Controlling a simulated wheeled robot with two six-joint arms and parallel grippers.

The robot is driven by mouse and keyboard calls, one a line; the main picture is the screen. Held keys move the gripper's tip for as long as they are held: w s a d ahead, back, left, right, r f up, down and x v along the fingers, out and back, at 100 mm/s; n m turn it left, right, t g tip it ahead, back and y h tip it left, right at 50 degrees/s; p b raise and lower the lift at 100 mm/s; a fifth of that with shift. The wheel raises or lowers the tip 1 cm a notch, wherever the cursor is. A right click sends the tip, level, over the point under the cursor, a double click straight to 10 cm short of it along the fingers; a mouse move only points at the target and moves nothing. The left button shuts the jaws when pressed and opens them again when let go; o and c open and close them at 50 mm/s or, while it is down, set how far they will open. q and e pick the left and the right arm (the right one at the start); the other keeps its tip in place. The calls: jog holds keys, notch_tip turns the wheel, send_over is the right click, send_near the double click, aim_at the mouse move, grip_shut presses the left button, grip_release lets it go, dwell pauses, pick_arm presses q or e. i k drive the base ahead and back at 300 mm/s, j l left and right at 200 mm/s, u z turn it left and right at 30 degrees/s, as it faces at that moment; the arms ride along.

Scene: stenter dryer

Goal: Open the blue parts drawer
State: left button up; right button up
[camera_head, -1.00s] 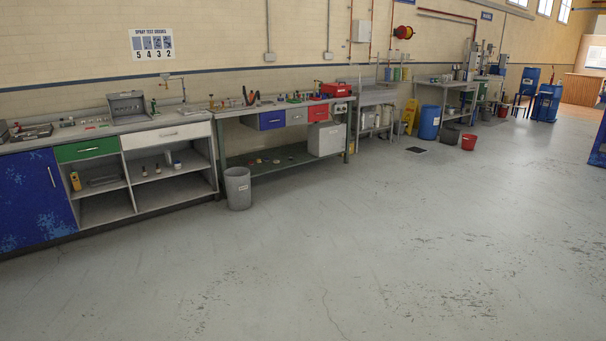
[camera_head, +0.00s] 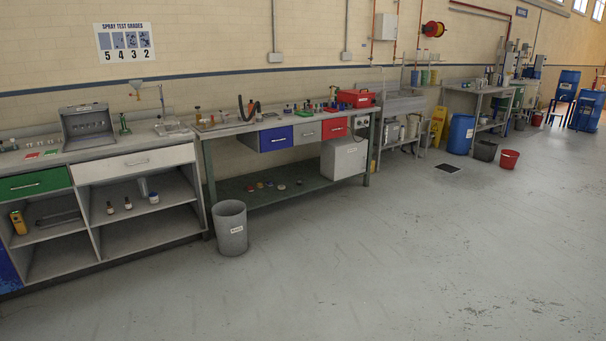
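The blue parts drawer (camera_head: 275,139) is under the left part of the workbench top, in the middle of the head view. Its blue front looks closed and carries a small handle. A grey drawer (camera_head: 307,132) and a red drawer (camera_head: 335,128) sit beside it to the right. Neither of my grippers is in view.
A grey bin (camera_head: 230,228) stands on the floor in front of the bench's left end. A green-legged lower shelf (camera_head: 300,192) holds small parts and a white box (camera_head: 344,158). Left is a cabinet with a green drawer (camera_head: 34,183). The floor ahead and right is clear.

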aim_at(279, 138)
jog(key=i, duration=2.4)
